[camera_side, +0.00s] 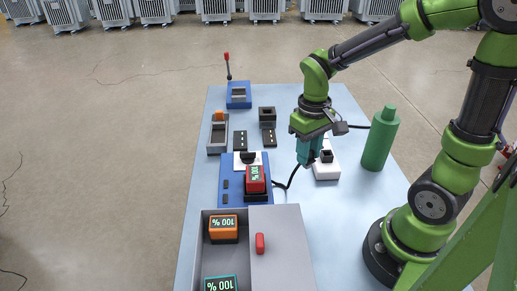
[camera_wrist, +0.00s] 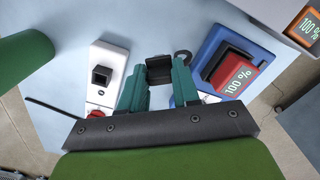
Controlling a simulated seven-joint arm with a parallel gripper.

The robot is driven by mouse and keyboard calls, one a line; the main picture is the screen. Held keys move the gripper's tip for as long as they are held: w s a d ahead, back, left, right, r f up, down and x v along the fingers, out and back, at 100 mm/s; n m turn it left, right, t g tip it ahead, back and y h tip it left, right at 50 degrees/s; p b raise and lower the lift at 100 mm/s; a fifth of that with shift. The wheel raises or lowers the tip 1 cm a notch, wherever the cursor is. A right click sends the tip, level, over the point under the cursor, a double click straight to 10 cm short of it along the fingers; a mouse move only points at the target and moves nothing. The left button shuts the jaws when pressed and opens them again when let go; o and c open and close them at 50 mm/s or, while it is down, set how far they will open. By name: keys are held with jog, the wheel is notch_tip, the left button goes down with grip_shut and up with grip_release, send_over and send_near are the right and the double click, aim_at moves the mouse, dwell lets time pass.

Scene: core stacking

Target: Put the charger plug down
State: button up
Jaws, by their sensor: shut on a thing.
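The black charger plug (camera_wrist: 159,70) is between the teal fingers of my gripper (camera_wrist: 160,88) in the wrist view. In the side view my gripper (camera_side: 306,158) points down over the table, just left of the white box (camera_side: 326,172) with a black socket-like block on top. That box also shows in the wrist view (camera_wrist: 106,62), left of the fingers. The plug is mostly hidden by the fingers in the side view. A black cable (camera_side: 290,180) runs from near the blue charger (camera_side: 232,192) toward my gripper. I cannot tell whether the plug touches anything below.
A red battery (camera_side: 255,174) showing 100 % sits on the charger. A grey bin (camera_side: 213,256) holding orange and teal-edged batteries stands in front. A green bottle (camera_side: 380,140) stands to the right. A blue lever box (camera_side: 238,95) and grey tray (camera_side: 217,138) stand farther back.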

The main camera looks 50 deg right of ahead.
jog(key=f+n, duration=0.1)
jog(key=f, duration=0.2)
jog(key=a+f, duration=0.1)
jog(key=f, duration=0.2)
jog(key=s+a+f+n, duration=0.1)
jog(key=f, duration=0.2)
jog(key=shift+a+f+n, duration=0.25)
jog(key=shift+f+n, duration=0.05)
jog(key=shift+f, duration=0.05)
jog(key=o, duration=1)
jog(key=shift+f, duration=0.1)
jog(key=shift+o, duration=0.2)
jog(key=s+a+r+m+t+y, duration=0.1)
jog(key=r+m+t, duration=0.1)
jog(key=r, duration=0.9)
jog(key=s+a+r+m+t+y, duration=0.1)
jog(key=r+t, duration=0.4)
jog(key=r, duration=0.6)
jog(key=shift+s+m, duration=0.5)
jog(key=shift+s, duration=0.1)
